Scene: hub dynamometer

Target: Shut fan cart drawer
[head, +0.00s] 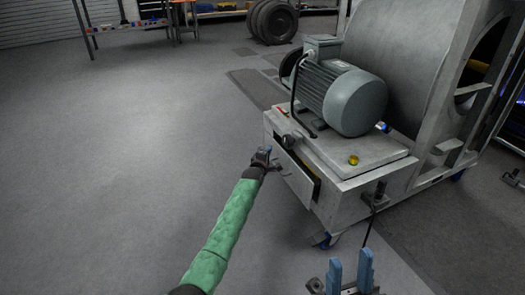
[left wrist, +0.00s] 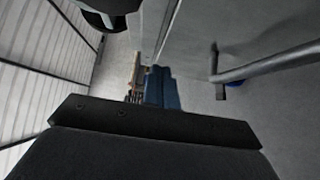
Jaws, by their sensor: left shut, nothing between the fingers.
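The fan cart (head: 345,205) stands right of centre in the head view, with a grey motor and a large blower housing on it. Its drawer (head: 294,176) is on the side facing left and stands a little out, with a dark gap along its edge. My left gripper (head: 266,152) is shut and empty beside the far end of the drawer front; I cannot tell if it touches. In the left wrist view its blue fingers (left wrist: 161,88) are together near a grey panel with a bar handle (left wrist: 255,68). My right gripper (head: 350,272) is open and empty, in front of the cart.
The floor left of the cart is clear. Tires (head: 273,22) and a workbench (head: 130,24) stand far back.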

